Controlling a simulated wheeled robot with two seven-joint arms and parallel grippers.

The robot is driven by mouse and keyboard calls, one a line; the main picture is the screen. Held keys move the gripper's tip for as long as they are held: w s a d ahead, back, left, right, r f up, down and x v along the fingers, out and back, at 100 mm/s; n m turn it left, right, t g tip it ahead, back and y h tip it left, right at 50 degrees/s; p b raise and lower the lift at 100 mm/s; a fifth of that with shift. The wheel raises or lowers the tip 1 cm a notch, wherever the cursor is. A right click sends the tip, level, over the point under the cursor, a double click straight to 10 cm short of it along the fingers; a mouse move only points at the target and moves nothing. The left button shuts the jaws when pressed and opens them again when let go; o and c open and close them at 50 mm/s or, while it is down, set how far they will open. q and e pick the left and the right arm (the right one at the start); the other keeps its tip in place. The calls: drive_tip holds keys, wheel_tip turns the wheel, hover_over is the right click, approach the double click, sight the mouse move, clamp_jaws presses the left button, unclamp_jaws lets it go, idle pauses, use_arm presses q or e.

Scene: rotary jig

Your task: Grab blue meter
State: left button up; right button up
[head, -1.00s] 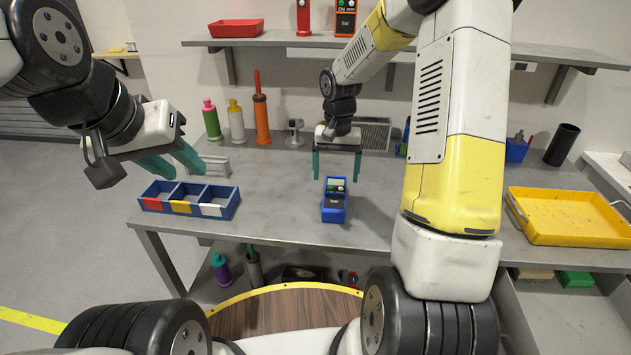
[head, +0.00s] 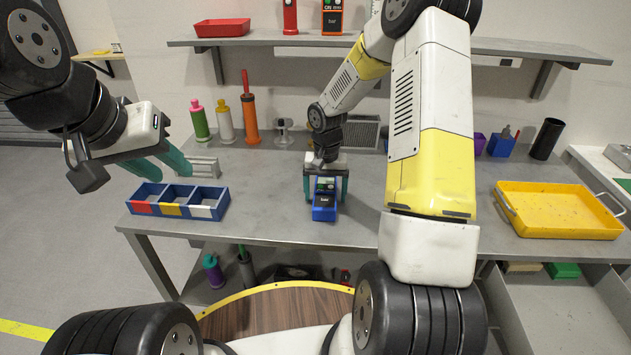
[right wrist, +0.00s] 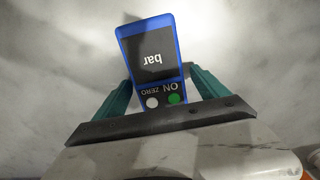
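The blue meter (head: 324,205) stands on the grey workbench near its front edge, in the middle of the head view. In the right wrist view the blue meter (right wrist: 150,58) shows its dark "bar" screen, with a white and a green button close to the gripper. My right gripper (head: 325,192) is open over the meter, one teal finger on each side of it. In the right wrist view a gap shows beside the fingers (right wrist: 158,88). My left gripper (head: 172,165) is open and empty at the left, above the bench.
A blue bin with three compartments (head: 217,206) stands left of the meter. A yellow tray (head: 560,228) lies at the right. Bottles and an orange tool (head: 249,118) stand at the back. A shelf (head: 270,41) holds a red tray (head: 222,27) and an orange meter (head: 332,17).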

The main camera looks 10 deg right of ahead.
drive_tip(key=c, duration=1.4)
drive_tip(key=shift+c, duration=0.3)
drive_tip(key=shift+r, duration=0.2)
